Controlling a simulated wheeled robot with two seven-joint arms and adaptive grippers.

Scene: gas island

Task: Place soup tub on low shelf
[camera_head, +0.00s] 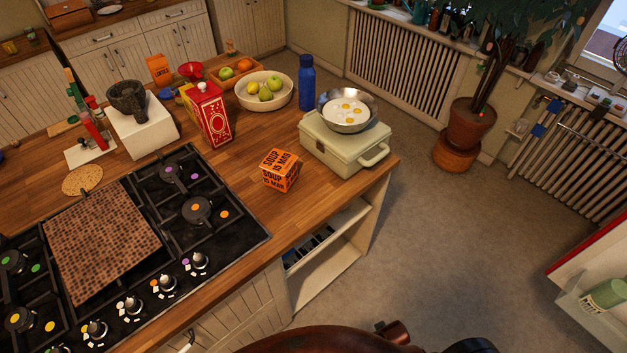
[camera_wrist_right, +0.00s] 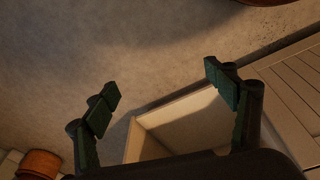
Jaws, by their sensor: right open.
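The soup tub (camera_head: 280,171), an orange carton with black lettering, stands on the wooden counter of the island near its right edge. Open shelves are set into the island's end below it; the low shelf (camera_head: 328,281) is a pale board under an upper shelf board (camera_head: 337,226). My right gripper (camera_wrist_right: 162,95) shows in the right wrist view, with its dark green finger pads wide apart and nothing between them. A pale open compartment (camera_wrist_right: 180,122) lies behind and below the fingers there. The soup tub is not in the wrist view. My left gripper is not in view.
A pale green case (camera_head: 345,147) carrying a pan of eggs (camera_head: 347,110) stands right behind the tub. The gas hob (camera_head: 200,210) lies to its left. Dark items (camera_head: 308,247) sit between the shelf boards. The floor (camera_head: 430,230) beside the island is clear.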

